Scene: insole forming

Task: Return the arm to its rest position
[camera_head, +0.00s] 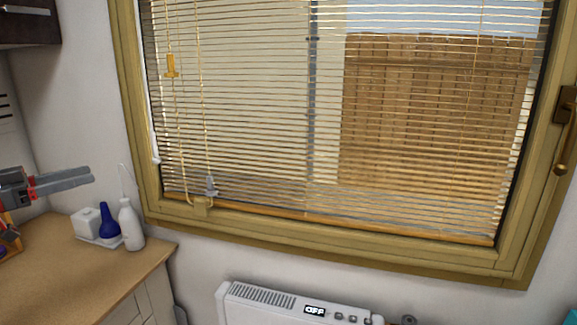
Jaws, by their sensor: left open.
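My left gripper (62,183) comes in at the left edge of the head view, above the wooden counter. Its two grey fingers point right and stand apart, with nothing between them that I can see. It is clear of the counter and of the items on it. The rest of that arm is cut off by the picture's edge. My right gripper does not show. No insole shows in this view.
A white bottle (131,226), a blue bottle (109,222) and a white box (86,221) stand on the wooden counter (85,268). A window with blinds (260,120) fills the wall. A white heater (290,303) reading OFF is below it.

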